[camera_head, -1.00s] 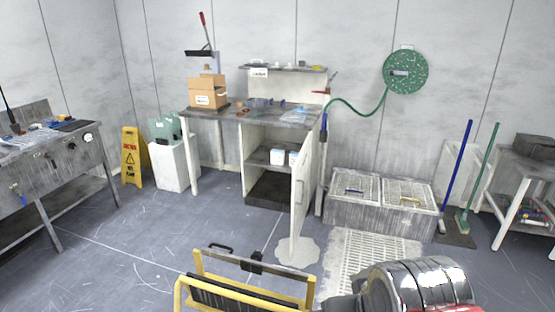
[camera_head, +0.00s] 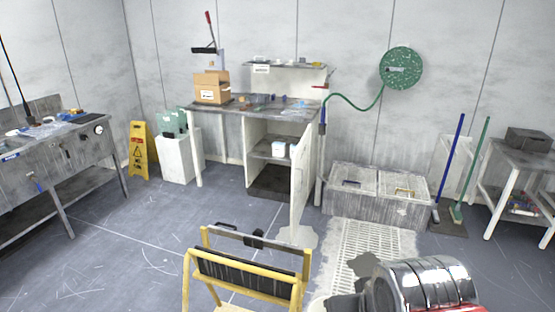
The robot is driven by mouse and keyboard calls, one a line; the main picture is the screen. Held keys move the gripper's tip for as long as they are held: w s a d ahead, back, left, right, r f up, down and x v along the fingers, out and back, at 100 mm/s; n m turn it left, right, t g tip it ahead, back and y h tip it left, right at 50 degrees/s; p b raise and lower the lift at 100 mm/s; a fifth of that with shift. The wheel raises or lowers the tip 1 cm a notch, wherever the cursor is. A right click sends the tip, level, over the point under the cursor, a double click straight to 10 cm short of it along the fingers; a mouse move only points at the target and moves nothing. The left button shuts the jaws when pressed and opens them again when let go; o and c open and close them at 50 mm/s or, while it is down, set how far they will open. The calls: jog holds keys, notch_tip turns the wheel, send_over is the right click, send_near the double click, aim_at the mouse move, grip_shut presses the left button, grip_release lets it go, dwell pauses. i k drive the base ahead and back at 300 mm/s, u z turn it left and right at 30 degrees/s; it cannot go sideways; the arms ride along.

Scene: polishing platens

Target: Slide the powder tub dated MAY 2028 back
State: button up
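Two small white tubs (camera_head: 279,149) stand side by side on the middle shelf (camera_head: 262,152) inside the open cabinet under the bench. Their labels and dates are too small to read, so I cannot tell which is MAY 2028. The cabinet door (camera_head: 302,185) is swung open toward me, on the right of the opening. My gripper is not clearly in view; only a shiny rounded part of my arm shows at the bottom right, well in front of the cabinet.
A yellow frame (camera_head: 250,285) stands in the foreground. A pale puddle (camera_head: 300,237) lies by the door, and a floor grate (camera_head: 365,258) to its right. A yellow wet-floor sign (camera_head: 139,150) stands at left.

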aim_at(279, 148)
jog(key=z, duration=0.15)
jog(key=k, duration=0.1)
jog(key=u, duration=2.05)
jog(key=i, duration=2.55)
